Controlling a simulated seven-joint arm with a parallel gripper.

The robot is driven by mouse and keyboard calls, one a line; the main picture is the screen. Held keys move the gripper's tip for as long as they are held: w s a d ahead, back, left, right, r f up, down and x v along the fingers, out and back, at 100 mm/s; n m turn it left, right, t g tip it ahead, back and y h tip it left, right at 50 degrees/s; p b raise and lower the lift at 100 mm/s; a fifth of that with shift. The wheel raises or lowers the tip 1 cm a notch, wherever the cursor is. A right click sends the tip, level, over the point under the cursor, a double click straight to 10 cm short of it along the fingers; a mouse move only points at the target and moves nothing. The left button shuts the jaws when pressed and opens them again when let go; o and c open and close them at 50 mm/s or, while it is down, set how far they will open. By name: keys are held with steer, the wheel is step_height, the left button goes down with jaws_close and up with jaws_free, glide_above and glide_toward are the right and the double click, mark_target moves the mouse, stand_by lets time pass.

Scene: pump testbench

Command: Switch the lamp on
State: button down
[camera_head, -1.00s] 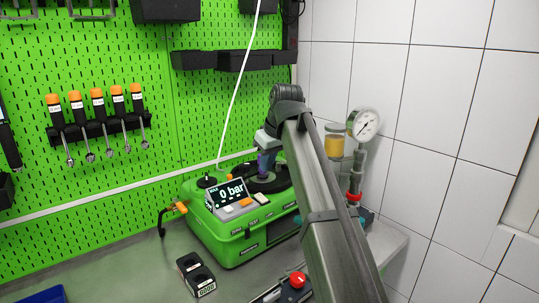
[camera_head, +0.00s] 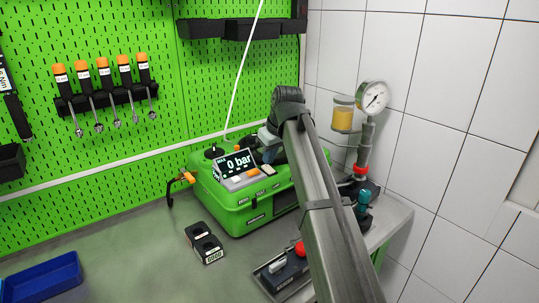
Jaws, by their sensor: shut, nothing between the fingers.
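I cannot make out a lamp or a lamp switch in this view. The end of my arm is at the back right of a green pump test unit (camera_head: 232,208), just right of its display (camera_head: 236,163), which reads "0 bar". My gripper (camera_head: 270,143) shows only as a pale grey part beside my dark arm link. It is shut and I see nothing held. Its fingertips are hidden, so I cannot tell whether they touch anything. My long grey arm link covers the right side of the unit.
A red-knobbed device (camera_head: 285,268) lies close to my arm. A green pegboard (camera_head: 90,150) holds orange-capped tools.

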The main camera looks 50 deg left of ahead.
steer(key=shift+a+f, duration=0.15)
steer(key=shift+f, duration=0.15)
steer(key=shift+d, duration=0.2)
steer(key=shift+d+r, duration=0.15)
steer(key=shift+d, duration=0.5)
steer(key=shift+r, duration=0.15)
steer(key=shift+r, duration=0.25)
steer(key=v, duration=1.3)
steer(key=shift+a+r, duration=0.2)
steer(key=shift+a, duration=0.1)
